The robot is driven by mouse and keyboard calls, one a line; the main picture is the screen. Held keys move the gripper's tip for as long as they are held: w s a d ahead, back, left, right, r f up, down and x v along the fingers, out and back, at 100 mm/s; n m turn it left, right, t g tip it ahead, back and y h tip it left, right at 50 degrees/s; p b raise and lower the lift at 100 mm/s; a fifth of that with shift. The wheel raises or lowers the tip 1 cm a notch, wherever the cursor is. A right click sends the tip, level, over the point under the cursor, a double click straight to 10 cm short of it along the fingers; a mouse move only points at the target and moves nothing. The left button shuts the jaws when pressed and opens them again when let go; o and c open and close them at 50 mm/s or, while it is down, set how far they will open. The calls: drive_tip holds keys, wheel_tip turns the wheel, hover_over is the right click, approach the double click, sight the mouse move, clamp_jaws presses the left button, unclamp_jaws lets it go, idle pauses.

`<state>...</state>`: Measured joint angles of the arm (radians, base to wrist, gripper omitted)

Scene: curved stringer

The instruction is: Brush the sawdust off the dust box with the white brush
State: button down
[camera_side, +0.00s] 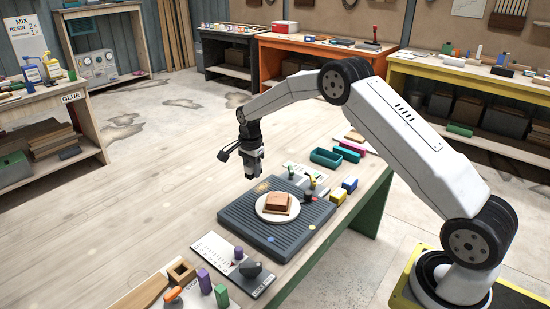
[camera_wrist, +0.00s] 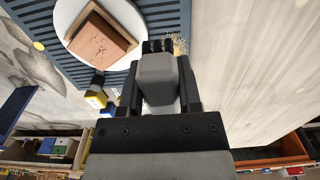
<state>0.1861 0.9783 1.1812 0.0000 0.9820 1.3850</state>
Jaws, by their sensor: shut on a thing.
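My gripper (camera_side: 251,172) hangs over the far left corner of the dark ribbed mat (camera_side: 238,222). In the wrist view my gripper (camera_wrist: 158,82) is shut on a pale block-shaped brush (camera_wrist: 157,69) with dark bristles at its far end. A patch of sawdust (camera_wrist: 178,44) shows just beside the bristles, at the mat's edge; it also shows in the side view (camera_side: 262,187). I cannot tell whether the bristles touch it. A brown box (camera_side: 277,202) sits on a white round plate (camera_side: 264,214) on the mat. No thing is clearly marked as the dust box.
A teal tray (camera_side: 326,158) and a yellow block (camera_side: 338,196) stand right of the mat. A lettered white panel (camera_side: 215,249) and several coloured pieces lie at the near end. The table's left side (camera_side: 150,210) is clear.

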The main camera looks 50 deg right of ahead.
drive_tip(key=shift+w+d+f, duration=0.3)
drive_tip(key=shift+w+d, duration=0.15)
drive_tip(key=shift+d, duration=0.05)
drive_tip(key=shift+w+d+f, duration=0.25)
drive_tip(key=shift+w+d, duration=0.2)
